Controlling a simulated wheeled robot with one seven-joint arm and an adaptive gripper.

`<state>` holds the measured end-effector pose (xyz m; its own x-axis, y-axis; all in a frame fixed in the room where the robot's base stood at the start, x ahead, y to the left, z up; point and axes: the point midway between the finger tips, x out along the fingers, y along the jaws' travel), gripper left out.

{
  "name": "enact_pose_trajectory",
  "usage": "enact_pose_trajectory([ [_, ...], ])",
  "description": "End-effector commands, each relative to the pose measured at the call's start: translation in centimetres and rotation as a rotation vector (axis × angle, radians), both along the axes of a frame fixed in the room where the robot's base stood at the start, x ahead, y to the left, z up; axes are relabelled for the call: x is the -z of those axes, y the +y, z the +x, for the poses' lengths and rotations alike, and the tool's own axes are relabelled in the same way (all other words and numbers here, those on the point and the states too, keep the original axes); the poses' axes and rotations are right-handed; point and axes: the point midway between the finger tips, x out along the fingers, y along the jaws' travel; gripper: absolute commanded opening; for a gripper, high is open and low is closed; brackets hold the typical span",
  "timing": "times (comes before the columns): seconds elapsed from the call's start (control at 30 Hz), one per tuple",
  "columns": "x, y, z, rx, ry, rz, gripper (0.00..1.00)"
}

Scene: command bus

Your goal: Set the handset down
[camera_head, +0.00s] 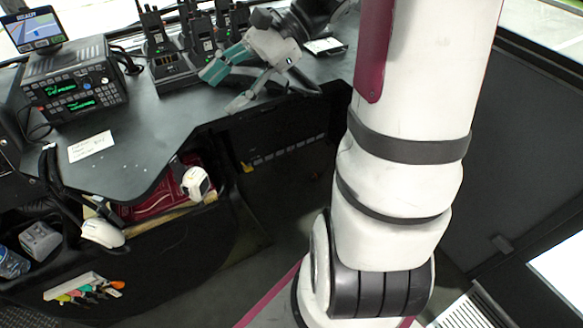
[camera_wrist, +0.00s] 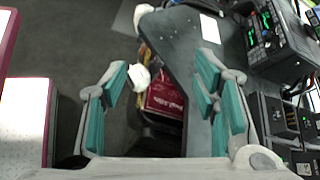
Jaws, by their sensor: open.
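My gripper (camera_head: 224,88) is open, with teal pads, over the right part of the dark desk near its front edge. In the wrist view my gripper (camera_wrist: 162,75) has its fingers wide apart and nothing held between them. A handset, a black handheld radio (camera_head: 155,38), stands upright in a charger (camera_head: 172,72) at the back of the desk, left of my gripper. Another black radio (camera_head: 200,34) stands beside it, partly hidden. I cannot tell which handset the task means.
A radio unit (camera_head: 73,90) with green displays and a small screen (camera_head: 36,30) sit on the left of the desk (camera_head: 140,135). A white label (camera_head: 91,146) lies in front. Below are a red case (camera_wrist: 163,97), white device (camera_head: 196,182) and another (camera_head: 102,232).

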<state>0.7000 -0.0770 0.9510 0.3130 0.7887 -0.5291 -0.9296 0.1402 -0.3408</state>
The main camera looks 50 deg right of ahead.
Motion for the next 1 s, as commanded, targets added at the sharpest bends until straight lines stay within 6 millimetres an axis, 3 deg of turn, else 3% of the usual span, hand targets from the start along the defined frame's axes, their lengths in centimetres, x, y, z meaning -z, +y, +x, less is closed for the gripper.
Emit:
enact_pose_trajectory([
  [0.03,-0.8,2.5,-1.5,-0.104,-0.022,-0.076,0.55],
  [0.13,-1.5,5.9,-4.9,-0.294,-0.059,-0.215,0.55],
  [0.23,-1.9,8.3,-8.5,-0.479,-0.104,-0.355,0.55],
  [0.37,-2.0,9.9,-13.1,-0.713,-0.177,-0.537,0.55],
  [0.5,-1.9,10.1,-17.5,-0.949,-0.271,-0.733,0.55],
  [0.63,-1.7,9.2,-20.5,-1.135,-0.36,-0.899,0.55],
  [0.8,-1.4,7.8,-22.4,-1.287,-0.443,-1.046,0.55],
  [1.0,-1.3,7.2,-22.9,-1.34,-0.472,-1.102,0.55],
])
